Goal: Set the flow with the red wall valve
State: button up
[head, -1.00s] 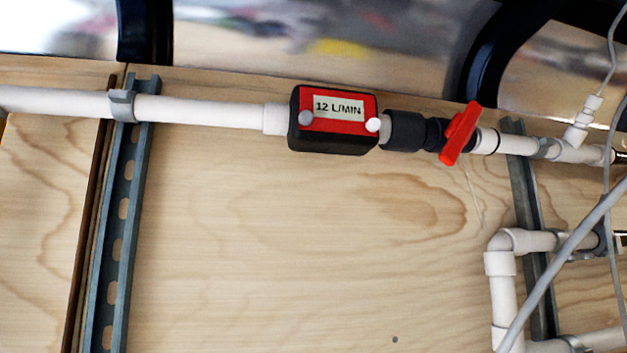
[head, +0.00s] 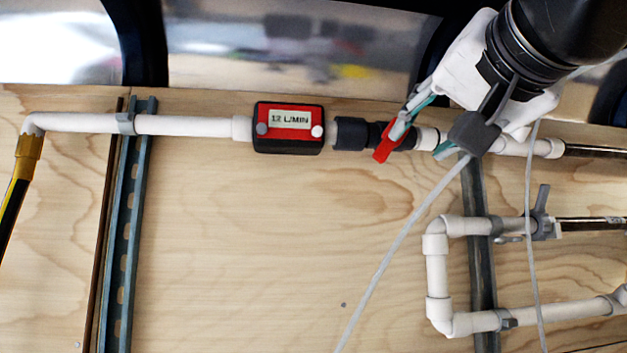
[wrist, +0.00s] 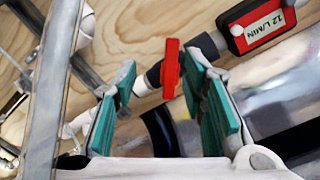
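The red valve handle (head: 383,153) sits on the white wall pipe, slanted across it, just right of a dark coupling. It also shows in the wrist view (wrist: 171,66). A red and black flow meter (head: 288,137) left of it reads 12 L/MIN; part of it shows at the top right of the wrist view (wrist: 262,38). My gripper (head: 425,132) is open with teal pads, at the pipe. In the head view one finger covers the handle's upper part. In the wrist view (wrist: 162,92) the handle appears between the pads, closer to the right one. I cannot tell if they touch.
A grey cable (head: 400,240) hangs in front of the wall below my gripper. A lower white pipe loop (head: 437,270) with a grey valve (head: 543,215) is at right. A metal strut (head: 125,230) stands at left. The wood panel below the meter is clear.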

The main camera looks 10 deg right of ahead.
aim_at(387, 147)
jog(key=shift+t, duration=0.3)
jog(key=w, duration=0.4)
jog(key=w+r+p, duration=0.1)
jog(key=w, duration=0.3)
jog(key=w+r+p, duration=0.1)
jog(key=w, duration=0.3)
jog(key=shift+w+a+r, duration=0.1)
jog(key=shift+w+a, duration=0.05)
jog(key=shift+w, duration=0.25)
grip_shut()
